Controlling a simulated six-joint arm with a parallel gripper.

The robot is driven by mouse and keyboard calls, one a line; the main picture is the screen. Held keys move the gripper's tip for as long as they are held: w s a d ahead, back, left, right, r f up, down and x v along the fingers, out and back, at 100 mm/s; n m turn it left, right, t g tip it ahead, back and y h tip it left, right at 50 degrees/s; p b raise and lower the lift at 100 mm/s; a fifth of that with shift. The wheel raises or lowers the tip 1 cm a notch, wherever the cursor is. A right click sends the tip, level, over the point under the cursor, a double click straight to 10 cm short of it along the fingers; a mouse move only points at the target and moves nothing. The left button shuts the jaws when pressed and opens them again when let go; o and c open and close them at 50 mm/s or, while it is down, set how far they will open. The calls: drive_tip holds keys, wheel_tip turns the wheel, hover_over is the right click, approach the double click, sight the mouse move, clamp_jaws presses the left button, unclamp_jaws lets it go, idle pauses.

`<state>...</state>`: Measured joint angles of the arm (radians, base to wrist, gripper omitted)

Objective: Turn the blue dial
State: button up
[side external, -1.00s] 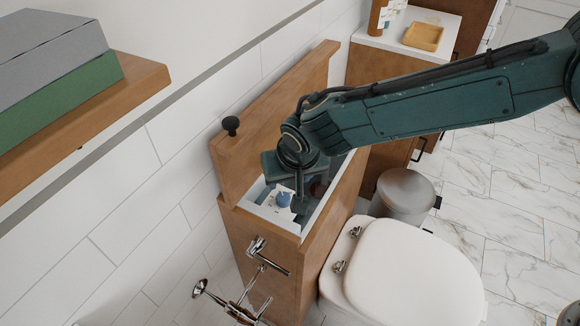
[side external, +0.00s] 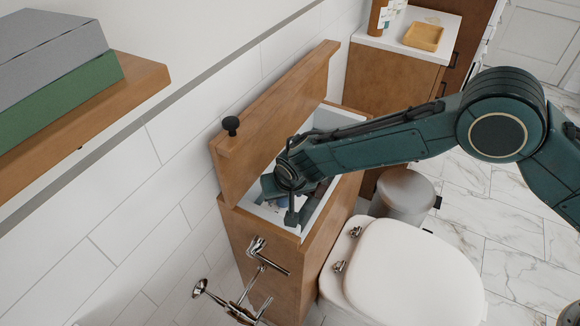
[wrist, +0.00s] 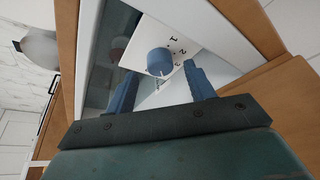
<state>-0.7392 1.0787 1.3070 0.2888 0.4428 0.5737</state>
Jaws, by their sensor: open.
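The blue dial (wrist: 160,61) is a round knob on a white plate (wrist: 188,44) with printed numbers, inside an open wooden box (side external: 262,235). In the wrist view my gripper (wrist: 159,74) is open, with one blue finger to each side of the dial's near end. The dial lies between and just beyond the fingertips; I cannot tell whether either finger touches it. In the side view my gripper (side external: 284,206) reaches down into the box's near end and hides the dial.
The box's white rim (side external: 318,210) surrounds the opening closely. Its raised wooden lid (side external: 270,120) with a black knob (side external: 231,125) stands along the wall side. A white toilet lid (side external: 410,270) and a metal bin (side external: 405,195) are to the right.

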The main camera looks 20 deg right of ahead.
drive_tip(key=shift+x, duration=1.05)
drive_tip(key=c, duration=1)
